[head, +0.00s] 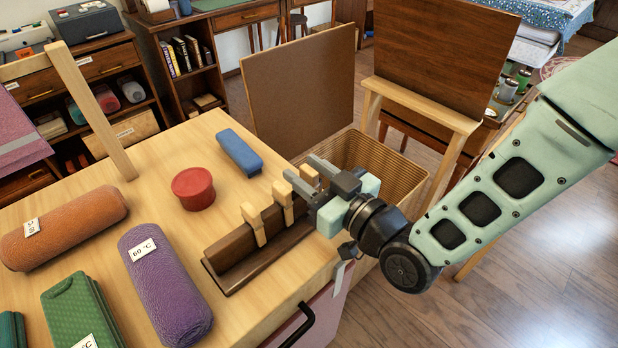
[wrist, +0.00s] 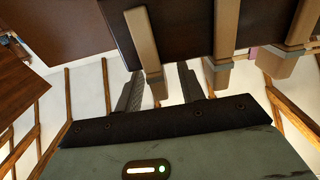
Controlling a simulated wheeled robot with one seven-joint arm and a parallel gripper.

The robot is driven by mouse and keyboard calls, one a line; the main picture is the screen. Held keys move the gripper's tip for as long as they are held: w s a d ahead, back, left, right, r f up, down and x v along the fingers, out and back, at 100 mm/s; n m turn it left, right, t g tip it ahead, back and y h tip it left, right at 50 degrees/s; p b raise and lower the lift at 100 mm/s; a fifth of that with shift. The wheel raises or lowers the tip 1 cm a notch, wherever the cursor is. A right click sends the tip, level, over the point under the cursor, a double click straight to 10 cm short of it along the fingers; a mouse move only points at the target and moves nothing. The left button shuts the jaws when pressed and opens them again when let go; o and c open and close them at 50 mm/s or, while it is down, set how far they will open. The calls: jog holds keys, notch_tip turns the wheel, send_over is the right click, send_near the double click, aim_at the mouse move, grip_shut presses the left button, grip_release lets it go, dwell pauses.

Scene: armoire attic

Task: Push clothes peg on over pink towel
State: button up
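Several wooden clothes pegs stand along a dark wooden holder (head: 240,262) at the tabletop's right edge. The near peg (head: 254,222) and the middle peg (head: 283,198) stand clear of my gripper (head: 303,170). My gripper is at the far end, its two fingers apart, one on each side of the far peg (head: 309,176). In the wrist view the peg (wrist: 146,45) shows between the fingertips, nearer the left finger; contact cannot be told. A pinkish cloth with a grey band (head: 18,135), possibly the pink towel, is cut off at the left edge, beside a wooden frame.
On the table (head: 140,205) lie an orange roll (head: 65,228), a purple roll (head: 165,285), green folded cloth (head: 80,312), a red round tin (head: 193,188) and a blue block (head: 239,152). A wicker basket (head: 375,158) stands behind my gripper.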

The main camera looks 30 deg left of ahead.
grip_shut()
